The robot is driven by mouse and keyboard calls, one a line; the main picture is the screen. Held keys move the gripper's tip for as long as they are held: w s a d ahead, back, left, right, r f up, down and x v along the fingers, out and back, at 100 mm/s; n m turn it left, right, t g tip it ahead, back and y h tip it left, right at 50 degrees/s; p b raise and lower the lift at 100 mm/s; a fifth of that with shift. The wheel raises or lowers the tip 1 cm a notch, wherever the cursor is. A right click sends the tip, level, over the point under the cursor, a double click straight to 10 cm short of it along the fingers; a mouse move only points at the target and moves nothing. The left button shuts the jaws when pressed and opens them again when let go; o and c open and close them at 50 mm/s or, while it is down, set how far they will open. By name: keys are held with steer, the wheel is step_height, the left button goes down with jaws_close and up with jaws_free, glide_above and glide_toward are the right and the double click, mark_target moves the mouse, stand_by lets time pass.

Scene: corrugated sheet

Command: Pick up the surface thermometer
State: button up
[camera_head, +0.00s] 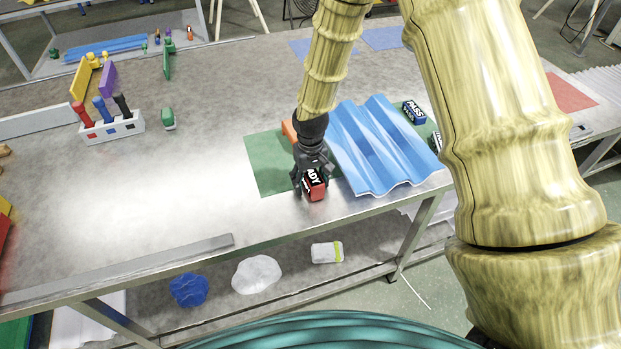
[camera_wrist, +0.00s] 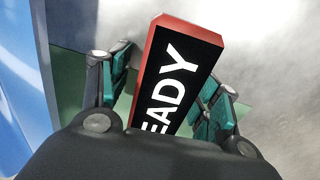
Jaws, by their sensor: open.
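My gripper (camera_head: 311,172) points down at the front of the metal table, just left of the blue corrugated sheet (camera_head: 380,145). In the wrist view my gripper (camera_wrist: 167,90) is open, with its green-padded fingers on both sides of a red block (camera_wrist: 152,48). The block has a black face with white letters, of which "EADY" shows; its near end is hidden by the gripper. The block also shows below the fingers in the head view (camera_head: 318,190). I cannot tell a surface thermometer for certain from these views.
A green mat (camera_head: 263,165) lies under and beside my gripper. An orange item (camera_head: 289,130) is partly hidden behind it. A dark labelled block (camera_head: 413,112) stands behind the sheet. A white rack (camera_head: 112,128) with coloured handles stands left. The table's left middle is clear.

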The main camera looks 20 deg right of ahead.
steer(key=shift+c, duration=0.5)
steer(key=c, duration=1.2)
steer(key=shift+r, duration=0.2)
